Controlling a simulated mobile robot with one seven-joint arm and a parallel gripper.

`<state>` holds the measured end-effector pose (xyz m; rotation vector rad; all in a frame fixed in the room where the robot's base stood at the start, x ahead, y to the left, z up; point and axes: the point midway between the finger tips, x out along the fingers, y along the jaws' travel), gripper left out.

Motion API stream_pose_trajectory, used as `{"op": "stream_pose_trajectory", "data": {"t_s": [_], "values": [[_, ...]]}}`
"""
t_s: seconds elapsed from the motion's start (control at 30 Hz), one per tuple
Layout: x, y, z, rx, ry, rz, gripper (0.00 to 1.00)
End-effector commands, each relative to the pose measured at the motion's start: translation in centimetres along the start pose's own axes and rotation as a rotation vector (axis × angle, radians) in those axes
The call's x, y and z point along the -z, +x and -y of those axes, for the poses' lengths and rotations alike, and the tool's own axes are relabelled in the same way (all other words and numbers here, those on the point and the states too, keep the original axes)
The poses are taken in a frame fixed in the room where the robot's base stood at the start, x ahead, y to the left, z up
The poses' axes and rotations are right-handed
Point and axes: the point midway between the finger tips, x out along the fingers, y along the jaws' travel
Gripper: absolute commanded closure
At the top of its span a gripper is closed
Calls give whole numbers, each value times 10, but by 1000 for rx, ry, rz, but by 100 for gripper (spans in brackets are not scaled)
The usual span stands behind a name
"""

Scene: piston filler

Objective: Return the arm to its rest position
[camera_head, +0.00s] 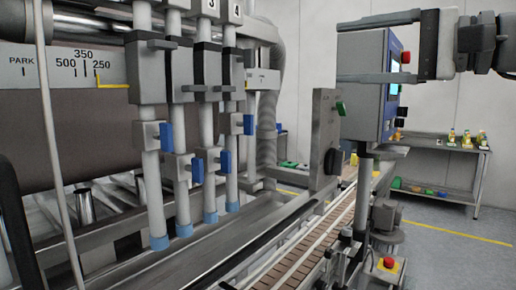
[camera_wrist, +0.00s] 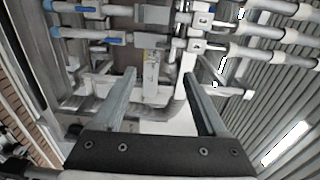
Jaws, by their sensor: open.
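My gripper (camera_head: 340,52) is at the upper right of the head view, reaching in from the right edge with its two fingers pointing left. In the picture its fingers overlap the blue control panel (camera_head: 370,92); I cannot tell the gap in depth. In the wrist view my gripper (camera_wrist: 159,75) has its fingers wide apart with nothing held between them. Beyond them the filler's nozzles with blue tips (camera_wrist: 75,33) show sideways.
Filling nozzles (camera_head: 208,150) stand over a metal trough on the left. A slatted conveyor (camera_head: 305,243) runs beside it. A red stop button (camera_head: 389,262) is low by the panel post. A shelf table (camera_head: 440,145) with bottles stands at the back right. Grey floor (camera_head: 450,262) is free at right.

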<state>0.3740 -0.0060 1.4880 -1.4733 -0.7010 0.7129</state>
Motion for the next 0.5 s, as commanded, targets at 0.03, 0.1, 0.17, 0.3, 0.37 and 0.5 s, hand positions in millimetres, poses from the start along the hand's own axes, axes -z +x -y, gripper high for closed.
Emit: {"op": "stream_pose_trajectory", "data": {"t_s": [0.03, 0.1, 0.17, 0.3, 0.37, 0.5], "values": [[-3, 2, -4, -22, 1, -2, 25], [-7, 7, -20, -80, 2, -12, 25], [-13, 12, -40, -155, -4, -22, 25], [-37, 18, -107, -390, -64, -34, 25], [-49, 17, -137, -499, -110, -32, 25], [-75, 3, -202, -751, -266, -9, 25]]}}
